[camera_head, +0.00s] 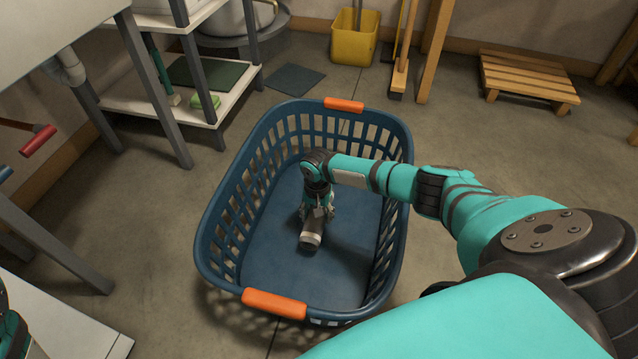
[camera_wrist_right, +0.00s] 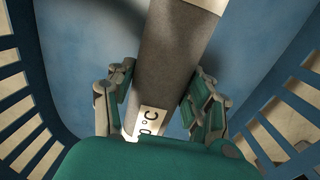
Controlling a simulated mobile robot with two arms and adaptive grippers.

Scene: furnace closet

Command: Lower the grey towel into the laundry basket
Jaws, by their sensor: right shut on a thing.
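The blue laundry basket (camera_head: 232,210) with orange handles stands on the floor in the middle of the head view. My right gripper (camera_head: 317,212) is inside it, below the rim, pointing down. It is shut on the grey towel (camera_head: 311,235), a rolled cylinder over the basket's blue bottom. In the right wrist view the towel (camera_wrist_right: 178,60) lies between the two fingers (camera_wrist_right: 165,105), with a pale band at its far end and a label near the palm. I cannot tell whether the towel touches the bottom.
A shelf unit (camera_head: 225,85) stands behind the basket on the left. A yellow bucket (camera_head: 354,42), a broom (camera_head: 402,70) and a wooden pallet (camera_head: 527,78) are at the back. The rest of the basket bottom looks empty.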

